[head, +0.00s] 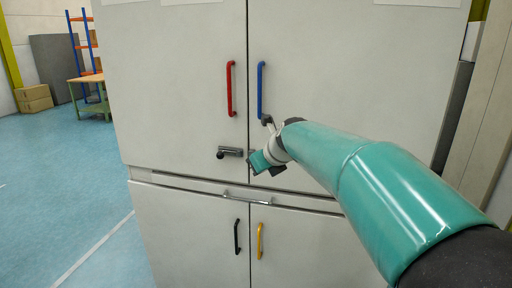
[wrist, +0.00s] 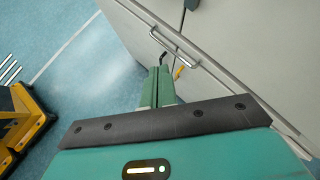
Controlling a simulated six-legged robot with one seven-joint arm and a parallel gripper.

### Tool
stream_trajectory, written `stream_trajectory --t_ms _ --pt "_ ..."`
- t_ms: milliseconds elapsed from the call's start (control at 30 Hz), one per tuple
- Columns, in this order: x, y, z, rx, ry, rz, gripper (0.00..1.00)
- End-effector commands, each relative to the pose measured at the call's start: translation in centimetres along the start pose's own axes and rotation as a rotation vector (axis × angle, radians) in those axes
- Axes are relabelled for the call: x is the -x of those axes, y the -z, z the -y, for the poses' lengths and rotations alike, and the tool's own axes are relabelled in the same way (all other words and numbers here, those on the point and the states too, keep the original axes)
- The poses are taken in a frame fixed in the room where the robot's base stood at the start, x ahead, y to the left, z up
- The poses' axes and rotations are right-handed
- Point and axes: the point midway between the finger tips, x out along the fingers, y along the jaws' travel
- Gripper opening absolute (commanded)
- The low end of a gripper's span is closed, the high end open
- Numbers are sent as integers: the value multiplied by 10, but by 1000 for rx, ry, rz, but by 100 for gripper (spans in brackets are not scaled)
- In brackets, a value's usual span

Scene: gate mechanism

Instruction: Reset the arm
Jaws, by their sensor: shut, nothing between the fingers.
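My arm reaches in from the lower right in the head view, toward the front of a grey-white cabinet (head: 185,110). My gripper (head: 258,162) is in front of the upper doors, just right of the dark latch handle (head: 230,152). In the wrist view my gripper (wrist: 159,72) shows its two teal fingers together, with nothing between them. The silver drawer handle (head: 246,199) lies below my gripper in the head view. It also shows beyond the fingertips in the wrist view (wrist: 182,50). Contact with the cabinet cannot be told.
The upper doors carry a red handle (head: 230,90) and a blue handle (head: 261,90). The lower doors carry a black handle (head: 237,236) and a yellow handle (head: 260,241). A workbench (head: 92,90) and cardboard boxes (head: 33,98) stand far left. The blue floor left is open.

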Motion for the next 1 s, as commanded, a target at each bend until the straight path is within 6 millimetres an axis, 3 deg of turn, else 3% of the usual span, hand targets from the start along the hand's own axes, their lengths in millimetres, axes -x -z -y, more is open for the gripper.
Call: stream_trajectory --t_ms 200,500,800,1000 --pt "62 51 -13 508 6 -75 0" --pt "134 141 -40 1267 -60 -204 0" --pt "186 242 -73 2005 -233 -320 0" --pt "204 299 -91 2389 -386 -361 0"
